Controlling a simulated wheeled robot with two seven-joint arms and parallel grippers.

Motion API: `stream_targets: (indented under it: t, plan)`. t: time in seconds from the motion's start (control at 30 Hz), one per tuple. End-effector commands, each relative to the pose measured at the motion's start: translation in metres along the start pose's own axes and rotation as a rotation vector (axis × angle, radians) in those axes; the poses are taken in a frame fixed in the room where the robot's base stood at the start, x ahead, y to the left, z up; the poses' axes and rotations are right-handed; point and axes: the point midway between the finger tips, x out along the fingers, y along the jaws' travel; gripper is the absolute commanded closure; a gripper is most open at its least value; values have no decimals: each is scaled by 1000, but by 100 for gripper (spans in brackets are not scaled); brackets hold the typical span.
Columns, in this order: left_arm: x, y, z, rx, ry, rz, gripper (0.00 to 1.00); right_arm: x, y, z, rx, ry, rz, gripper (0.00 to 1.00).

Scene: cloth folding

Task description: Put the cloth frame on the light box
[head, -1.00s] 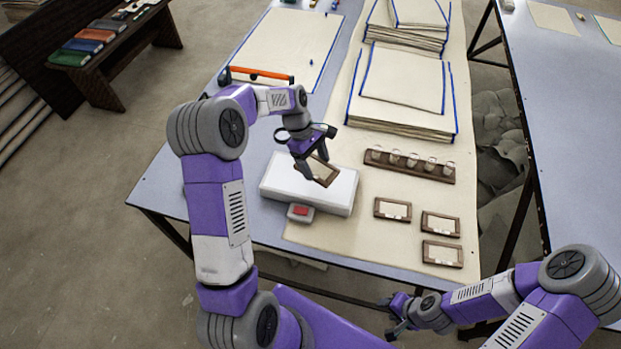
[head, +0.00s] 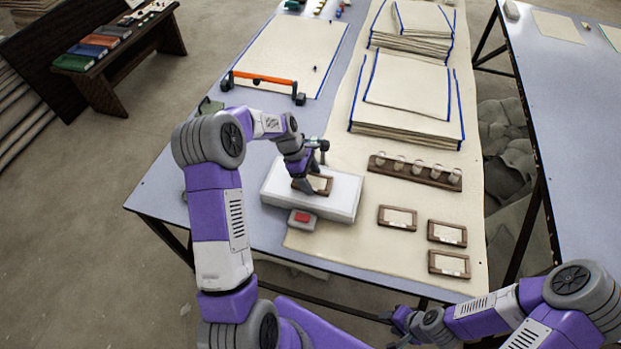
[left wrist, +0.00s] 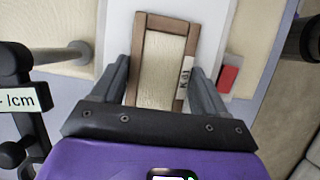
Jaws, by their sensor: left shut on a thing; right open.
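A cloth frame with a brown wooden border and cream cloth (head: 319,184) is at the top of the white light box (head: 342,207). My left gripper (head: 309,187) is shut on this frame. My right gripper (head: 397,329) is open and empty, low at the front, off the table.
Several similar frames (head: 447,233) lie right of the box. A rack of glass vessels (head: 415,171) stands behind them. A red-button switch (head: 302,220) is at the box's front edge. Cloth stacks (head: 405,128) and an orange-handled tool (head: 262,79) lie farther back.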

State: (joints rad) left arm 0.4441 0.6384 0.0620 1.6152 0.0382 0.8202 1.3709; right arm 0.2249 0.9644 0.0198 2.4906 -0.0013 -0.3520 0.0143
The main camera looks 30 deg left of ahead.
Motion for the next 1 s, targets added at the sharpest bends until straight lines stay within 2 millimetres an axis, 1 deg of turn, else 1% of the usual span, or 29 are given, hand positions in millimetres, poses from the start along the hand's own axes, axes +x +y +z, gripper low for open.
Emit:
stream_targets:
  t: [0.2,0.33,0.37,0.5,0.83,0.93,1.0]
  plan:
    - [-1,0,0,1,0,2,57,0,0,0,0,0,0,57]
    - [3,0,-1,1,0,2,57,1,0,0,0,0,0,57]
    - [2,0,-1,1,0,2,23,1,0,0,0,0,0,57]
    - [2,0,-1,1,0,2,2,0,0,0,0,0,0,57]
    - [-1,0,0,2,0,2,1,-1,0,0,0,0,0,57]
    - [-11,1,1,1,1,3,1,-3,-1,0,0,0,0,57]
    - [-23,1,1,0,2,6,1,-6,-2,0,0,0,0,57]
